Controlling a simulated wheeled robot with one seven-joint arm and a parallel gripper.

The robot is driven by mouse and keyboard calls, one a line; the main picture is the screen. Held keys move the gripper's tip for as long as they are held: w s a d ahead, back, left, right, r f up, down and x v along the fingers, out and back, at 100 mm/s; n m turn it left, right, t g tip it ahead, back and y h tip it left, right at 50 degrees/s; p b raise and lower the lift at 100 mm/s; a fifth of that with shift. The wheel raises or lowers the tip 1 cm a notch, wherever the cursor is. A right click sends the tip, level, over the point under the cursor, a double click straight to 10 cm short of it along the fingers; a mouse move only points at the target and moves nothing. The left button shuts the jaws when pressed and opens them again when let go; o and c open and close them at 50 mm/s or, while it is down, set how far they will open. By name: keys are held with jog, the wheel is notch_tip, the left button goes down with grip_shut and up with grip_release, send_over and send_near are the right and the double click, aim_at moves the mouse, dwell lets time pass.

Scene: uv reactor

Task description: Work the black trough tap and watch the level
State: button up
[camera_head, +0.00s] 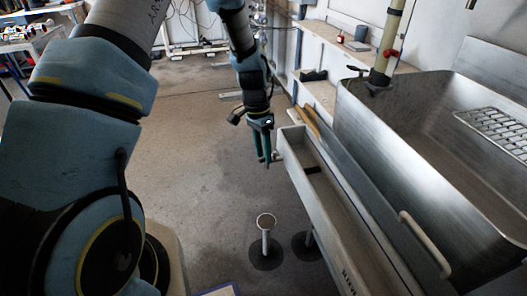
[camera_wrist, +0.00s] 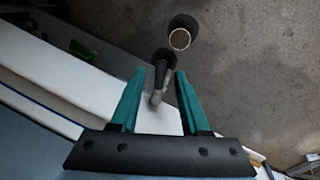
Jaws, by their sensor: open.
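A pale stub (camera_head: 279,157) shows at the trough end by the fingers. I cannot tell which fitting is the tap. No water level is clear.
A pale bar handle (camera_head: 425,243) is on the basin's near side. A wire rack (camera_head: 495,130) lies on the basin. A red valve (camera_head: 391,53) is on the pipe.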

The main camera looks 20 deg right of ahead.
grip_shut()
dwell(0.4)
dwell(0.4)
jog(key=n, duration=0.1)
jog(key=s+n, duration=0.1)
jog(key=n, duration=0.1)
jog(key=shift+d+r+h+p, duration=0.1)
jog(key=shift+h+p, duration=0.2)
jog(key=shift+s+d+n+t+h+p, duration=0.2)
jog(key=shift+s+d+n+t+p, duration=0.2)
jog(key=shift+n, duration=1.4)
jog(key=shift+s+d+n+t+h+p, duration=0.3)
jog(key=shift+d+n, duration=0.2)
jog(key=shift+n, duration=1.3)
jog(key=shift+s+d+n+t+h+p, duration=0.1)
jog(key=shift+s+d+n+t+p, duration=0.3)
jog(key=shift+n, duration=1.4)
jog(key=shift+d, duration=0.1)
